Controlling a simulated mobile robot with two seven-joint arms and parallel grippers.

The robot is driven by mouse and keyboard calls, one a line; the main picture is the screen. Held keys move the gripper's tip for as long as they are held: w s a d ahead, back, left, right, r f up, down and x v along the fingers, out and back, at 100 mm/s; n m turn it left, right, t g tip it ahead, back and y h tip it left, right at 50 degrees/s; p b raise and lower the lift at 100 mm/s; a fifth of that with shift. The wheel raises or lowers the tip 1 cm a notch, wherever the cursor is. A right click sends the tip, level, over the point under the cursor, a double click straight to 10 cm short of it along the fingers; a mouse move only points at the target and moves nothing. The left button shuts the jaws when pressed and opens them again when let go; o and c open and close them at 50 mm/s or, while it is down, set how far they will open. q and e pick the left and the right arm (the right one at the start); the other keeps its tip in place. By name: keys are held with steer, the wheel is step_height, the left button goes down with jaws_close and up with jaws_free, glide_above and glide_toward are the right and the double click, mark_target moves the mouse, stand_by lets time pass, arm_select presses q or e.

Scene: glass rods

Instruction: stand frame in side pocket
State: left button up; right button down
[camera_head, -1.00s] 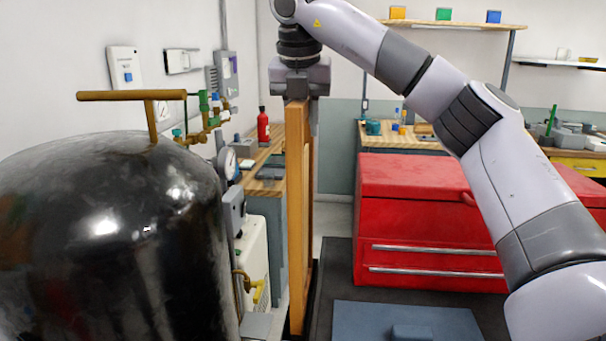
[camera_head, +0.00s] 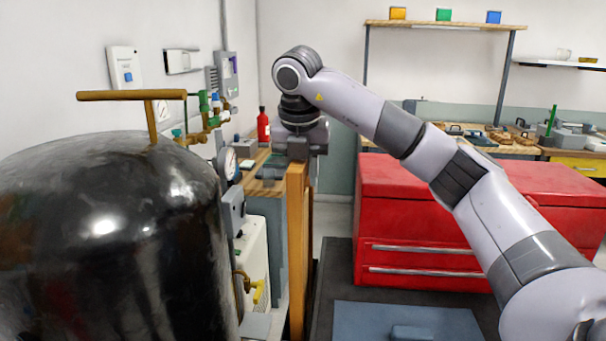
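A tall wooden frame (camera_head: 297,245) stands upright, seen nearly edge-on, between the black tank and the red chest. My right gripper (camera_head: 297,155) is at its top end, pointing down, with the frame's top between its fingers. The gripper looks shut on the frame. The frame's lower end drops out of the bottom of the picture beside a dark mat edge, so I cannot tell what it rests in. No side pocket can be made out. My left gripper is not in view.
A large black tank (camera_head: 110,240) with a brass T-handle (camera_head: 150,108) fills the left. A red chest (camera_head: 420,205) stands to the right, with a blue panel (camera_head: 440,320) on the dark mat in front. A bench with a red bottle (camera_head: 263,126) is behind.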

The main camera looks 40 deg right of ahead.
steer(key=shift+f, duration=0.25)
steer(key=c, duration=0.8)
jaws_free()
steer(key=shift+c, duration=0.2)
steer(key=shift+v, duration=6.1)
steer(key=shift+s+f, duration=0.1)
steer(key=shift+s, duration=0.05)
